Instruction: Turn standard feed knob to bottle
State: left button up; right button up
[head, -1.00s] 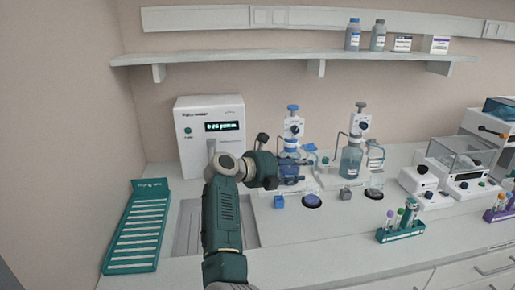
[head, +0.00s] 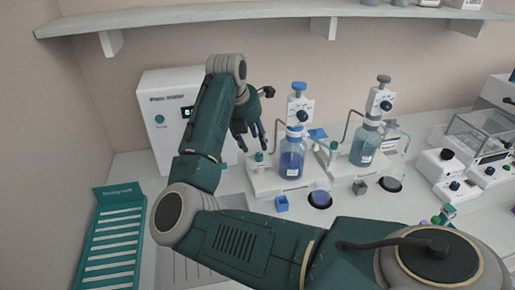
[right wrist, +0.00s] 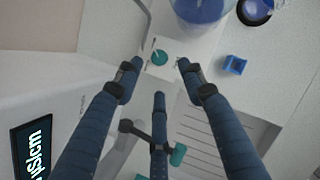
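The left dispenser has a bottle of dark blue liquid (head: 291,162) under a white pump head with a blue cap (head: 298,88). A small teal knob (head: 259,157) sits on its white base, left of the bottle; in the right wrist view the knob (right wrist: 160,57) shows from above, with small marks beside it that I cannot read. My right gripper (head: 247,140) is open and empty, its fingers pointing down just above and left of the knob. In the right wrist view its three spread fingers (right wrist: 159,78) are apart from the knob. My left gripper is out of view.
A white instrument (head: 158,118) is behind my arm; a green rack (head: 110,235) is at left.

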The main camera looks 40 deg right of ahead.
aim_at(259, 154)
jog(key=p+x, duration=0.1)
jog(key=x, duration=0.5)
jog(key=shift+w+d+f+p, duration=0.1)
jog(key=shift+d+f+p, duration=0.1)
jog(key=shift+p, duration=0.15)
jog(key=shift+d+f, duration=0.15)
jog(key=shift+f, duration=0.3)
jog(key=shift+c, duration=1.3)
jog(key=shift+w, duration=0.1)
grip_shut()
